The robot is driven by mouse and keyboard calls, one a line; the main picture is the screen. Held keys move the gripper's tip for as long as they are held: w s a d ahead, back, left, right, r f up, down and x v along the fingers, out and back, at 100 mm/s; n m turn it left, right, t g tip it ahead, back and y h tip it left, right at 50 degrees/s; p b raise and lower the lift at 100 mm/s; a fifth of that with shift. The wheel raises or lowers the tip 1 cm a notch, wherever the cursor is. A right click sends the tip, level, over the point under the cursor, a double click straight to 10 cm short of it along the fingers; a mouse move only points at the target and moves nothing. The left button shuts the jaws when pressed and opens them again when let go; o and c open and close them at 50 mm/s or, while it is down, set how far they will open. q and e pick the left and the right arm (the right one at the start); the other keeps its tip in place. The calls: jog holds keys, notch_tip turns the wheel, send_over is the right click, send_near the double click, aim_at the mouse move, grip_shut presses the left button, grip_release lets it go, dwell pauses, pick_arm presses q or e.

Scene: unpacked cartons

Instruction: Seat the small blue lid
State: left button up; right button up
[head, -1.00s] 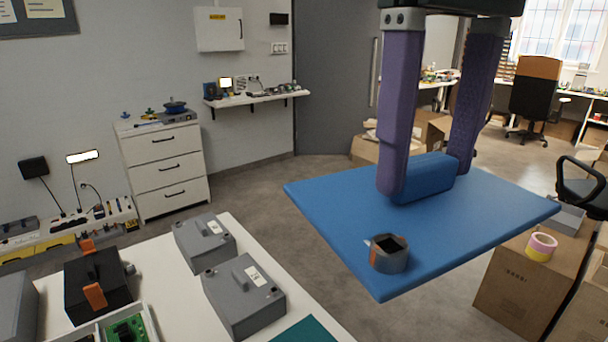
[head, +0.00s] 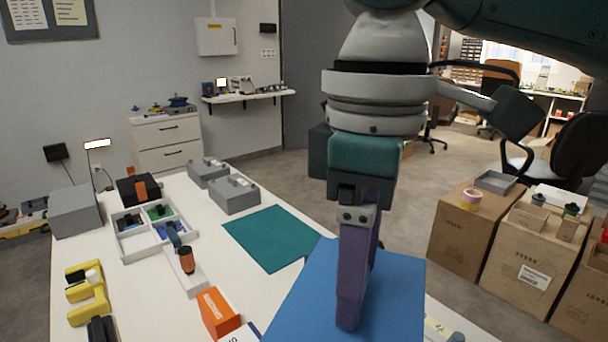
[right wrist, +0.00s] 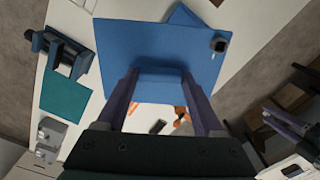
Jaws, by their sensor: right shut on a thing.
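My right gripper (head: 350,318) points down with its purple fingers shut on the raised handle of the blue lid (head: 305,293). In the right wrist view the lid (right wrist: 130,45) is a flat plate, with the block handle (right wrist: 160,75) between the fingers. A small dark ring-like piece (right wrist: 219,45) sits near one corner of the lid. It is hidden in the head view. Another blue surface (right wrist: 184,14) shows past the lid's edge; I cannot tell what it is. What lies under the lid is mostly hidden.
A teal mat (head: 268,238) lies on the white table left of the lid, with grey boxes (head: 235,195) behind it. An orange box (head: 218,313), a divided tray (head: 130,250) and yellow pieces (head: 88,293) stand further left. Cartons (head: 470,240) stand at right.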

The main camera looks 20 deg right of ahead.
jog(key=s+a+f+n+b, duration=0.2)
jog(key=f+n, duration=0.4)
jog(key=f, duration=0.3)
jog(key=s+a+f+n+b, duration=0.2)
jog(key=f+n+b, duration=0.3)
jog(key=f, duration=0.5)
jog(key=shift+a+f+n, duration=0.2)
jog(key=shift+f+n, duration=0.05)
jog(key=shift+n, duration=0.35)
jog(key=shift+w, duration=0.1)
jog(key=shift+f, duration=0.15)
jog(key=shift+f+b, duration=0.65)
jog(key=shift+f, duration=0.4)
jog(key=o, duration=1.5)
jog(key=shift+r, duration=0.1)
notch_tip(320, 180, up, 10)
jog(key=shift+f+p, duration=0.1)
jog(key=shift+p, duration=1)
